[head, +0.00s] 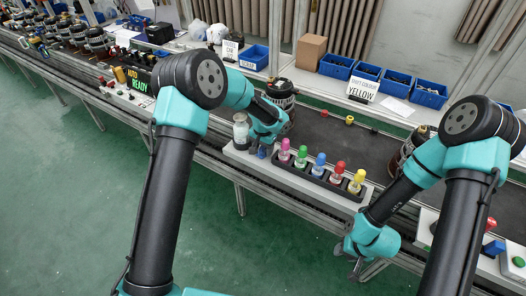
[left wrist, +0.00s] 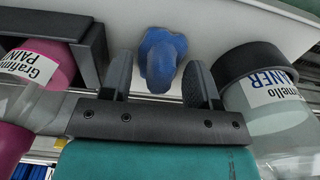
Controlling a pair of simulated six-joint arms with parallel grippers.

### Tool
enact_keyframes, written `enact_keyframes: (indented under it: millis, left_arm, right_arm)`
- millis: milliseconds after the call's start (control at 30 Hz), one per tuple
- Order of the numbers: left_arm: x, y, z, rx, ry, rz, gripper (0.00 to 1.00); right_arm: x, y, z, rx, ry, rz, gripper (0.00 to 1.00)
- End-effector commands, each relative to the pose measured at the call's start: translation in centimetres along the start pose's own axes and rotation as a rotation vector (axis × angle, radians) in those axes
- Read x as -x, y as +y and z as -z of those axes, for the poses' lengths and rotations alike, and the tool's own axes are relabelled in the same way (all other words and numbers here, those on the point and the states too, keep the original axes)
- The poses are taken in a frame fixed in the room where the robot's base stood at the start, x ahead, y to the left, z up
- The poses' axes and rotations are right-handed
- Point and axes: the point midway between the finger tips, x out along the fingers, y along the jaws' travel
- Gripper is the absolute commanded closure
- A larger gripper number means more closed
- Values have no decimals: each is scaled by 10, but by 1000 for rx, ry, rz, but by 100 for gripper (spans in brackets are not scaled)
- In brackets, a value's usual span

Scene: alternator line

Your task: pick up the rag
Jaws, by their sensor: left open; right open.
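The rag (left wrist: 160,58) is a crumpled blue cloth lying on a pale surface in the left wrist view. In the head view, it is a small blue patch (head: 262,152) between the clear jar and the pink paint bottle, partly hidden by my arm. My left gripper (left wrist: 157,78) is open, with one dark finger on each side of the rag. I cannot tell whether the fingers touch it. My right gripper (head: 347,260) is open and empty, low in front of the bench edge, away from the rag.
The dark-lidded clear jar (left wrist: 276,115) stands close right of the left gripper. The pink paint bottle (left wrist: 58,62) in its dark rack (left wrist: 97,45) is close on the left. Several coloured bottles continue along the rack. Blue bins (head: 337,67) line the back shelf.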

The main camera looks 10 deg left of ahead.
Motion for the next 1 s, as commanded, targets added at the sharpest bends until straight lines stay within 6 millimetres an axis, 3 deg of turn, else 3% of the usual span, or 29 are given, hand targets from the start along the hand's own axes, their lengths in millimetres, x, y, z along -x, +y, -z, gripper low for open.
enact_keyframes:
  millis: [233, 767, 1000]
  left_arm:
    - [0, 0, 0, 0, 0, 0, 47]
    - [0, 0, 0, 0, -1, 0, 97]
    - [0, 0, 0, 0, -1, 0, 98]
  right_arm:
    - [0, 0, 0, 0, 0, 0, 57]
    - [0, 0, 0, 0, 0, 0, 57]
    - [0, 0, 0, 0, 0, 0, 57]
